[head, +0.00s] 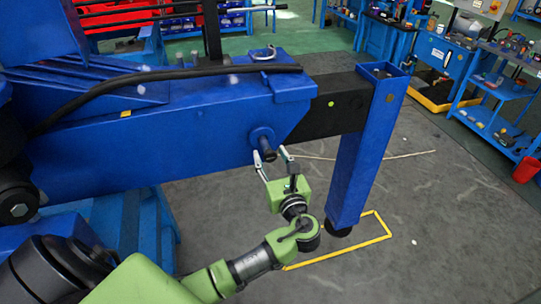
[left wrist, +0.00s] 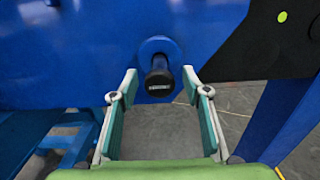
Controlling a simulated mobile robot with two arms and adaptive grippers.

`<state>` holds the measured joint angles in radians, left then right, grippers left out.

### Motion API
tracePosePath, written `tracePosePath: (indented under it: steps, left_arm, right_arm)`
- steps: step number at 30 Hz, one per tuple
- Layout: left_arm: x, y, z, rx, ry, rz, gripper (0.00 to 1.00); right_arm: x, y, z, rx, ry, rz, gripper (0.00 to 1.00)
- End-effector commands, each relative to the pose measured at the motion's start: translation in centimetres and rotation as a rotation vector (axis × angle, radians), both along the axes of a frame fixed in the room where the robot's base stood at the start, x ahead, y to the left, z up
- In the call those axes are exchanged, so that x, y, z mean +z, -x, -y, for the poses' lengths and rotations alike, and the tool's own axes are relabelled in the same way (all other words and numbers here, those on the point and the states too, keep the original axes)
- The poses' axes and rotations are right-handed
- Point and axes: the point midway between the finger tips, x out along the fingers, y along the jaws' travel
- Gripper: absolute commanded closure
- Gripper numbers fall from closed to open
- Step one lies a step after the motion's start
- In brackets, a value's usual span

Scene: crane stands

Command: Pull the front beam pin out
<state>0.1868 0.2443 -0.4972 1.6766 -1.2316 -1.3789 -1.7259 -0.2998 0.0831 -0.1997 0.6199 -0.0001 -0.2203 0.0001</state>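The front beam pin (head: 267,151) is a dark, short cylinder that sticks out of a round blue collar on the side of the blue crane beam (head: 190,125). In the left wrist view the pin (left wrist: 159,78) points at the camera, near the middle. My left gripper (head: 271,158) is open, with its fingertips close to the pin's outer end. In the left wrist view the fingers (left wrist: 159,85) stand apart, one on each side of the pin, with gaps between. My right gripper is not in view.
A black inner beam (head: 337,102) runs from the blue beam to an upright blue leg (head: 366,150), right of my gripper. The leg stands within a yellow floor outline (head: 385,226). The grey floor below is mostly clear. Workbenches with tools (head: 500,80) stand farther right.

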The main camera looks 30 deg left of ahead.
Motion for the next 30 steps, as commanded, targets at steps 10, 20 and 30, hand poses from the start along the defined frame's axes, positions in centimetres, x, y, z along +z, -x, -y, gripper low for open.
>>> tracePosePath:
  steps: [10, 20, 30]
  left_arm:
    - [0.1, 0.6, 0.7, -0.001, 0.000, 0.001, 0.57]
    - [0.0, 5.0, 5.8, -0.001, 0.002, -0.001, 0.57]
    - [0.1, 7.8, 9.0, 0.000, 0.000, 0.001, 0.57]
  right_arm:
    - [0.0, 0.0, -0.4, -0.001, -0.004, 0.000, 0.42]
    - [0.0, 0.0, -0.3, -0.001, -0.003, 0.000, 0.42]
    - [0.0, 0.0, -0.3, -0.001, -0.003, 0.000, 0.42]
